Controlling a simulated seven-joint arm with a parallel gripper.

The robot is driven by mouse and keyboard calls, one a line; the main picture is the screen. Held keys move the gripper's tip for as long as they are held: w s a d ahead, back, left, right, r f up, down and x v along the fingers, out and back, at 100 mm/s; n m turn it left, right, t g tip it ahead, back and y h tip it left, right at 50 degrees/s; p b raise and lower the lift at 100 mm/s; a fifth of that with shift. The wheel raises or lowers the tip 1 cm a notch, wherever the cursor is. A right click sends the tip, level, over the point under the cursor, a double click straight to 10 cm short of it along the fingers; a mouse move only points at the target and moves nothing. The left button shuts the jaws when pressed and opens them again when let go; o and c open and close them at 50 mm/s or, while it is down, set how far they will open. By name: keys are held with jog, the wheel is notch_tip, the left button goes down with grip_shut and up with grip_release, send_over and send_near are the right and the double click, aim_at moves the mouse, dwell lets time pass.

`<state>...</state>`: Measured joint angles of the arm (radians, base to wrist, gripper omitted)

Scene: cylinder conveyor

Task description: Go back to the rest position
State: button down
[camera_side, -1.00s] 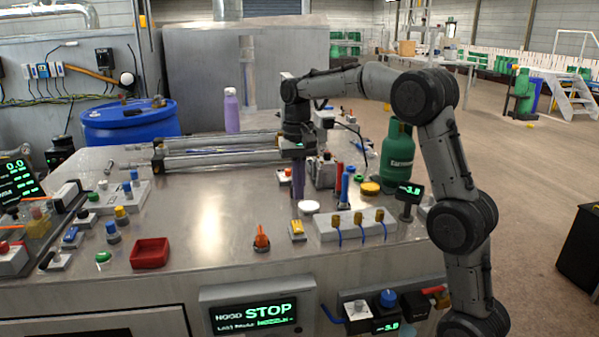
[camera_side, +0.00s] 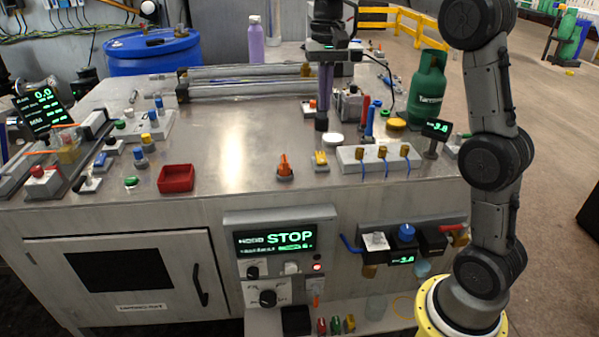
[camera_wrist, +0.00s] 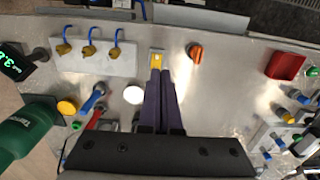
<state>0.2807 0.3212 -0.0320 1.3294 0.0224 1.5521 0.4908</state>
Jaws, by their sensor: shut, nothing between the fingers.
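My gripper (camera_side: 321,123) points straight down over the right half of the metal bench top (camera_side: 232,130), with its long purple fingers together. In the side view its tips appear just behind and left of a white round disc (camera_side: 335,139). In the wrist view the two fingers (camera_wrist: 161,78) lie side by side with nothing between them. There their tips overlap the near end of a yellow switch (camera_wrist: 156,59) in the picture. The height of the tips above the bench is hard to tell.
A green gas bottle (camera_side: 428,91) and a small display (camera_side: 436,129) stand right of my gripper. A block with brass fittings and blue hoses (camera_side: 372,160) is in front. An orange knob (camera_side: 284,167) and a red tray (camera_side: 176,178) are left. The middle of the bench is bare.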

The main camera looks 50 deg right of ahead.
jog(key=s+a+r+n+t, duration=0.2)
jog(key=s+a+r, duration=0.15)
jog(key=s, duration=0.35)
jog(key=s+a+r+n+t, duration=0.1)
jog(key=s+a+r, duration=0.1)
jog(key=s+a, duration=0.4)
jog(key=s+a+f+n+t, duration=0.1)
jog(key=s+f+n, duration=0.4)
jog(key=s+f, duration=0.6)
jog(key=shift+s+a+f+n+t, duration=0.25)
jog(key=shift+a+f+n+t, duration=0.25)
jog(key=shift+t, duration=0.4)
